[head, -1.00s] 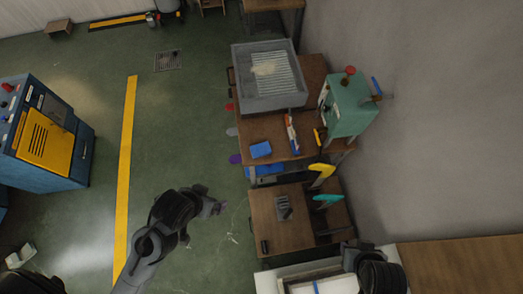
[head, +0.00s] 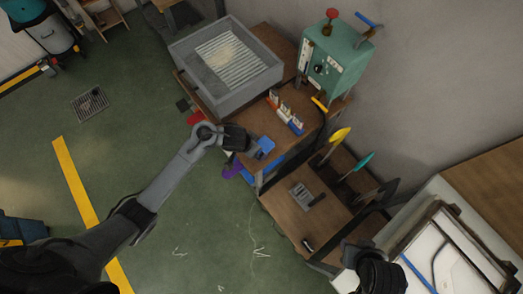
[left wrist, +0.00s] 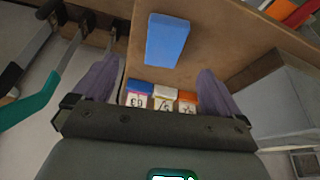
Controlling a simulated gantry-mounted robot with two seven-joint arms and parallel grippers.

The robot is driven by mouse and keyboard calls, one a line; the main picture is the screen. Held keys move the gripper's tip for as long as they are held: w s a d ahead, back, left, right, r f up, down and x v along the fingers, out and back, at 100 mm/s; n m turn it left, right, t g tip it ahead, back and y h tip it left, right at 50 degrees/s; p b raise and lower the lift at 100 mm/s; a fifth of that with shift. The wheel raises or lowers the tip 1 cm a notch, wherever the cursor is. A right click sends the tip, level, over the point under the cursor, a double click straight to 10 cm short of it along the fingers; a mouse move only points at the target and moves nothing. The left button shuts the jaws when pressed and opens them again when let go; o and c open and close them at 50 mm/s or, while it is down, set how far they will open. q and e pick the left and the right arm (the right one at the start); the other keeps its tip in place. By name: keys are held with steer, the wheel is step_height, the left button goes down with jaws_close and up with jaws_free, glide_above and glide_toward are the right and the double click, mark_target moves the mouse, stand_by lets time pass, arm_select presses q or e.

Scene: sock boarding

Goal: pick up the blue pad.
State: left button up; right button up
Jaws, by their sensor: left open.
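The blue pad (head: 266,145) lies on the brown wooden bench top near its front edge. It also shows in the left wrist view (left wrist: 167,40), at the top centre, beyond my fingers. My left gripper (head: 253,149) is right beside the pad in the head view, partly over the bench edge. In the left wrist view my left gripper (left wrist: 156,68) has its two greyish-purple fingers wide apart with nothing between them, and the pad looks apart from both. A black part of my right arm shows at the lower right of the head view; its fingers cannot be made out.
Small numbered boxes (head: 286,112) stand in a row behind the pad. A grey tub (head: 185,62) and a green machine (head: 335,55) stand further back. Yellow (head: 340,134) and teal (head: 364,161) upright forms stand at the right, by a lower wooden table (head: 325,215).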

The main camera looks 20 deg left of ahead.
arm_select(q)
steer(key=shift+w+d+f+b, duration=0.15)
steer(key=shift+w+f+b, duration=0.15)
steer(key=shift+w, duration=0.2)
steer(key=shift+w+d+f+b, duration=0.1)
steer(key=shift+w+f+b, duration=0.15)
steer(key=shift+w, duration=0.25)
steer(key=b+x, duration=0.1)
steer(key=x, duration=0.2)
steer(key=shift+w+f, duration=0.1)
steer(key=shift+f, duration=0.05)
steer(key=x, duration=0.1)
steer(key=b+x, duration=0.1)
steer(key=x, duration=0.1)
steer(key=b+x, duration=0.1)
steer(key=shift+a+f, duration=0.35)
steer(key=shift+f, duration=0.15)
steer(key=shift+w+d+f, duration=0.1)
steer(key=shift+f, duration=0.15)
steer(key=shift+f, duration=0.25)
steer(key=c, duration=1.1)
